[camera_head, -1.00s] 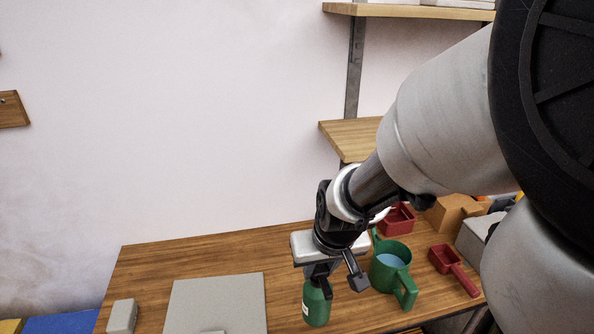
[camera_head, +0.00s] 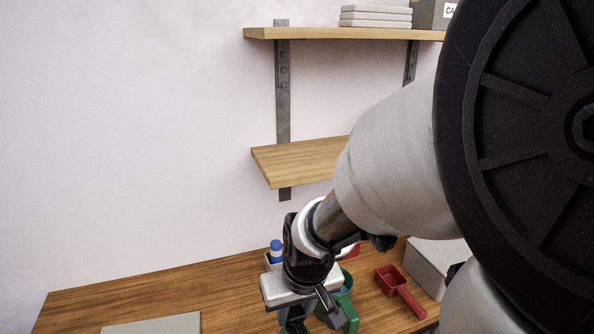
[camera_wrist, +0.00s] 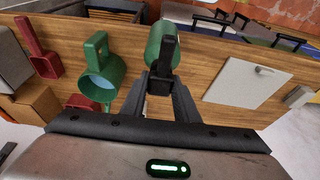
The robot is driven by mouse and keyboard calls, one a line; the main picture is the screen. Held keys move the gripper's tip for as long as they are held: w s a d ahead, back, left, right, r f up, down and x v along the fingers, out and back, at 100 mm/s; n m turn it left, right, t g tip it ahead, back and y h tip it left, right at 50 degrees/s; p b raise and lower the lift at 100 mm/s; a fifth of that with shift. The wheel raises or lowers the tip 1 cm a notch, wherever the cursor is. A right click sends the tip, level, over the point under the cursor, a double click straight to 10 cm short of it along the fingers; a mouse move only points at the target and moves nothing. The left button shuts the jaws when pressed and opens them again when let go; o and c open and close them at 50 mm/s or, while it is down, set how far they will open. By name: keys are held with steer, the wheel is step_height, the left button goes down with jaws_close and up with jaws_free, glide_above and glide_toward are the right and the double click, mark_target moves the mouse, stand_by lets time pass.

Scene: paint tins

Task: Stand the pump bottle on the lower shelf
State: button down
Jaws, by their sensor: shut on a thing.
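The pump bottle (camera_wrist: 158,42) is a green bottle between the fingers of my gripper (camera_wrist: 164,75) in the wrist view. In the head view my gripper (camera_head: 308,318) is low over the table, and the bottle is mostly cut off by the bottom edge. The lower shelf (camera_head: 290,161) is a wooden board on the wall, above and behind my gripper. Its visible left end is bare; my arm hides its right part.
An upper shelf (camera_head: 300,33) holds grey slabs (camera_head: 375,16) and a grey box (camera_head: 433,14). On the table (camera_head: 80,310) are a green jug (camera_wrist: 102,72), a red scoop (camera_head: 400,290), a blue-capped bottle (camera_head: 276,250) and a grey board (camera_wrist: 243,83). The table's left part has free room.

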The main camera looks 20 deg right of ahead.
steer(key=w+r+t+p, duration=0.1)
steer(key=w+r, duration=0.2)
steer(key=w, duration=1.7)
step_height(320, 180, down, 7)
steer(key=shift+w, duration=0.2)
steer(key=c, duration=1.8)
jaws_free()
steer(key=shift+f, duration=0.1)
steer(key=o, duration=0.4)
steer(key=shift+r, duration=0.2)
